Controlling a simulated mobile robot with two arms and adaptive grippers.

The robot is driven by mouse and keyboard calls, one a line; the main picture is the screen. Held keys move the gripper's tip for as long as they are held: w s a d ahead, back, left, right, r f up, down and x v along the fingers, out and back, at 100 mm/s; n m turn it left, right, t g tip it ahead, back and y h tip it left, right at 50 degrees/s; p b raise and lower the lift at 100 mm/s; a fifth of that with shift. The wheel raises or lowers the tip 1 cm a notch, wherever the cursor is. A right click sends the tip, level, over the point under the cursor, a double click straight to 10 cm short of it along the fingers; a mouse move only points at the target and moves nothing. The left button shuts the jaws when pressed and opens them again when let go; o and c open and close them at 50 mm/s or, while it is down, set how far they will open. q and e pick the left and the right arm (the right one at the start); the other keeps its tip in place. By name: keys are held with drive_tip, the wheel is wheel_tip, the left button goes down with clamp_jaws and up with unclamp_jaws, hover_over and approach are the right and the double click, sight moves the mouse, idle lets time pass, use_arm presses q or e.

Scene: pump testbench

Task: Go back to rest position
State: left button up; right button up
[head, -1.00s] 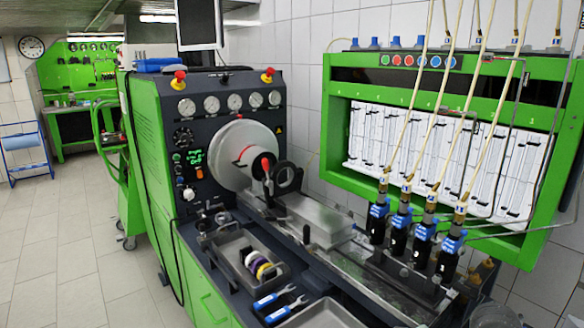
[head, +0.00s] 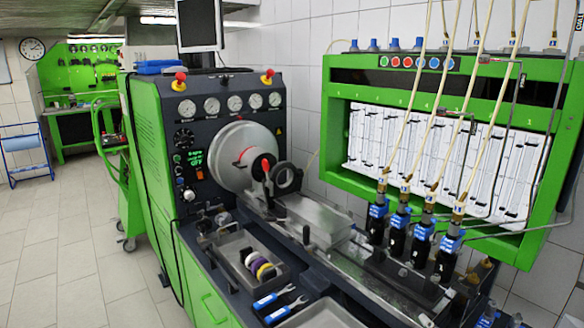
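Neither of my grippers shows in the head view, and no part of my arms can be made out. The pump testbench (head: 150,140) stands in front of me, with a green side and a dark front panel carrying gauges. A round metal flywheel (head: 243,155) sits on its front. Several black injectors with blue collars (head: 397,232) stand in a row at the right, with pale hoses rising from them.
A grey tray (head: 236,250) with coloured tape rolls (head: 258,265) lies on the bench top. Two blue-handled wrenches (head: 275,305) lie in front of it. A green frame with measuring tubes (head: 440,160) hangs at the right. The tiled floor (head: 60,250) at the left is clear.

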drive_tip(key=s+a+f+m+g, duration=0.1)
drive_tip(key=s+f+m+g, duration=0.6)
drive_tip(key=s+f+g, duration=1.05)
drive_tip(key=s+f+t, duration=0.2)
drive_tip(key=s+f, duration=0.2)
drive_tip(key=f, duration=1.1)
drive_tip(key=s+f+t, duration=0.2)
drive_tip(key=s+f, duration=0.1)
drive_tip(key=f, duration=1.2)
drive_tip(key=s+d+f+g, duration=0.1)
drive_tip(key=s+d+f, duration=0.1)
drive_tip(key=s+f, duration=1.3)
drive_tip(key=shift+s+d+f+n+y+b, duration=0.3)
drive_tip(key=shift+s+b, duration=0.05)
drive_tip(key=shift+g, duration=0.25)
